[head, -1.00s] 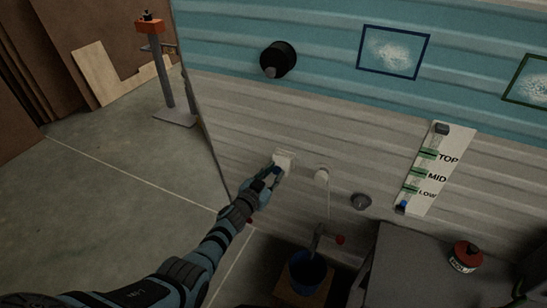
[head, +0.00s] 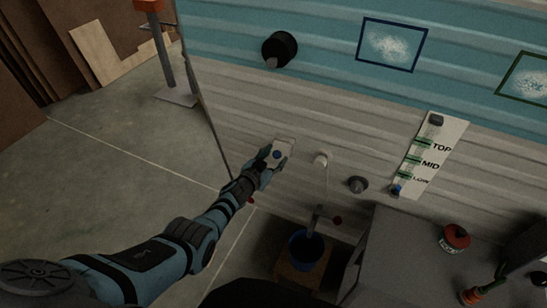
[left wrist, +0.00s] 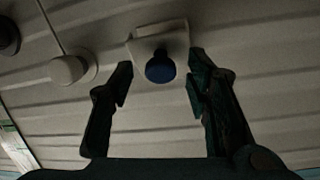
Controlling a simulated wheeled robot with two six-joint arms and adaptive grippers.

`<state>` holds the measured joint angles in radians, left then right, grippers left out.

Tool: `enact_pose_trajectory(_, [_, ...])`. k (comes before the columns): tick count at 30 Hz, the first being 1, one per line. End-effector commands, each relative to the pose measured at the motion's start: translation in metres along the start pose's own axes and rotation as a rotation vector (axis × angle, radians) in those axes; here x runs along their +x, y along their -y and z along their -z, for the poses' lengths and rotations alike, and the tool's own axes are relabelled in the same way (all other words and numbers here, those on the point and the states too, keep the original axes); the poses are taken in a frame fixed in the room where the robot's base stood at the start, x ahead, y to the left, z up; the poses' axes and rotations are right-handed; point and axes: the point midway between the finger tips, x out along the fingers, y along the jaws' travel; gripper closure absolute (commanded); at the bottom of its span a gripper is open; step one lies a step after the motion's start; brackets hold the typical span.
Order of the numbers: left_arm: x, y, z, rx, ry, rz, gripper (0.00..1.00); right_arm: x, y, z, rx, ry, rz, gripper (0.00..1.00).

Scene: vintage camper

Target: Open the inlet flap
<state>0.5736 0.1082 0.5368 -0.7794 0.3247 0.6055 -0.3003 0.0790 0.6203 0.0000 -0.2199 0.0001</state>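The inlet (head: 287,143) is a small white fitting low on the camper's ribbed cream wall. A round blue piece (head: 277,154) shows in it. In the left wrist view the same white fitting (left wrist: 155,30) is at top centre, with the blue piece (left wrist: 160,67) standing out from it. My left gripper (head: 268,160) is at the fitting. I cannot tell how far the flap itself is raised. My right gripper is not in view.
A white round cap with a cord (head: 320,159) and a grey knob (head: 357,184) sit right of the inlet. A grey box (head: 400,255) stands right.

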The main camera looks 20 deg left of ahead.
Motion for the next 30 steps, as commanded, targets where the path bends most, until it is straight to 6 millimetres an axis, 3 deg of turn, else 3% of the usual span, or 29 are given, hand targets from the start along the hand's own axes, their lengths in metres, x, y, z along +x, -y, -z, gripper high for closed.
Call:
enact_pose_trajectory(8, [-0.001,0.000,0.000,0.001,-0.001,0.000,0.56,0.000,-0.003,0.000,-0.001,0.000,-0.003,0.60])
enact_pose_trajectory(13, [-0.014,0.000,-0.001,0.003,-0.001,0.001,0.56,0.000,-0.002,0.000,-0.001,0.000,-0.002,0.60])
enact_pose_trajectory(24, [-0.108,-0.004,-0.024,0.005,0.002,0.000,0.56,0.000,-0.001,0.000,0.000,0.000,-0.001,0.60])
enact_pose_trajectory(30, [-0.129,-0.005,-0.028,0.001,0.000,0.001,0.56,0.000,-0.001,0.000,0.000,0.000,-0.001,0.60])
